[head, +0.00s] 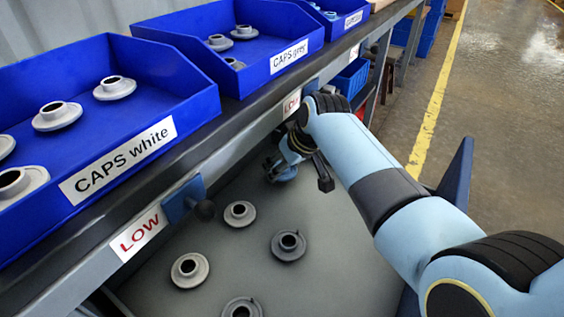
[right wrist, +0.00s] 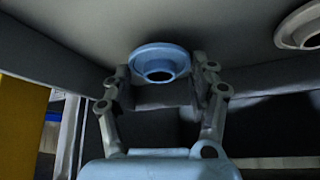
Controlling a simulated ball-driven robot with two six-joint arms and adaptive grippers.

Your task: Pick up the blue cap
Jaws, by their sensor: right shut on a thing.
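The blue cap (right wrist: 147,60) shows in the right wrist view as a light blue disc with a short round collar. My right gripper (right wrist: 161,84) is shut on it, with a finger on each side of the collar. In the head view my right gripper (head: 298,172) is over the far part of the grey surface, below the bench's front rail. There the arm and gripper mostly hide the cap, and I cannot make it out surely. My left gripper is not in view.
Several grey and white caps, one of them a dark grey cap (head: 289,245), lie on the grey lower surface (head: 330,265). A blue bin labelled CAPS white (head: 190,90) and a CAPS grey bin (head: 300,25) stand on the bench above. A black knob (head: 205,210) juts from the rail.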

